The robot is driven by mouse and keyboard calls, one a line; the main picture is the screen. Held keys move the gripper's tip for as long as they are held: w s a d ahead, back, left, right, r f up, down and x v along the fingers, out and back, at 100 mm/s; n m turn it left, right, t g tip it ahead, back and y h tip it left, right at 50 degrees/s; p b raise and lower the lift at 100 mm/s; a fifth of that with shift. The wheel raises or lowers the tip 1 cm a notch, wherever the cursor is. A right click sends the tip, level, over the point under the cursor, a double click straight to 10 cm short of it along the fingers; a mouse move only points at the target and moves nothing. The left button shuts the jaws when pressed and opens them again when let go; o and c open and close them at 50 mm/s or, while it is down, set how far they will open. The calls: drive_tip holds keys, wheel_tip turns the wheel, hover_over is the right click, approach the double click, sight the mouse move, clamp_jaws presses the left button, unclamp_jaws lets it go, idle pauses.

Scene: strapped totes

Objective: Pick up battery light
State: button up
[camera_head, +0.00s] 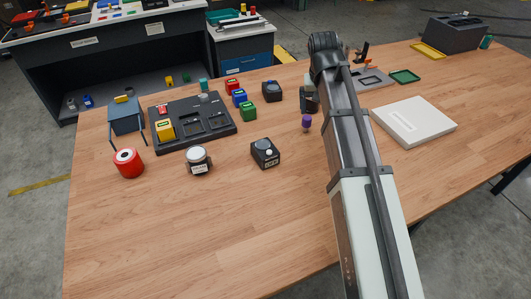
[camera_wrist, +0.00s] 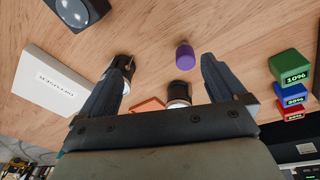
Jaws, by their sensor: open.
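I cannot tell for certain which object is the battery light, as the labels are mostly too small to read. Candidates are a round unit with a white top (camera_head: 199,158) and a dark box with a white dome (camera_head: 265,152), both at the front of the table. A dark unit with a clear dome (camera_wrist: 76,10) is cut off at the top left of the wrist view. My gripper (camera_wrist: 164,68) is open and empty, pointing down at the table. In the head view my arm mostly hides it. A purple piece (camera_wrist: 185,56) lies ahead, between the fingers' lines.
A white box (camera_head: 413,122) lies right of my arm. Left stand a dark panel (camera_head: 222,128), a red cylinder (camera_head: 128,163) and red, blue and green blocks (camera_head: 239,98). The front left of the table is clear.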

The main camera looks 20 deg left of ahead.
sight(265, 147)
drive_tip(key=s+a+r+n+g, duration=0.2)
drive_tip(key=s+a+n, duration=0.4)
drive_tip(key=s+a, duration=0.7)
drive_tip(key=shift+y, duration=0.3)
drive_tip(key=shift+s+d+f, duration=0.1)
drive_tip(key=shift+d+f, duration=0.05)
drive_tip(key=shift+f, duration=3.3)
drive_tip(key=shift+s+d+f, duration=0.1)
drive_tip(key=shift+f, duration=3.3)
drive_tip(key=c, duration=1.4)
drive_tip(key=shift+w+r, duration=0.1)
drive_tip(key=shift+r, duration=0.1)
wheel_tip(265, 147, up, 10)
drive_tip(key=shift+f, duration=0.15)
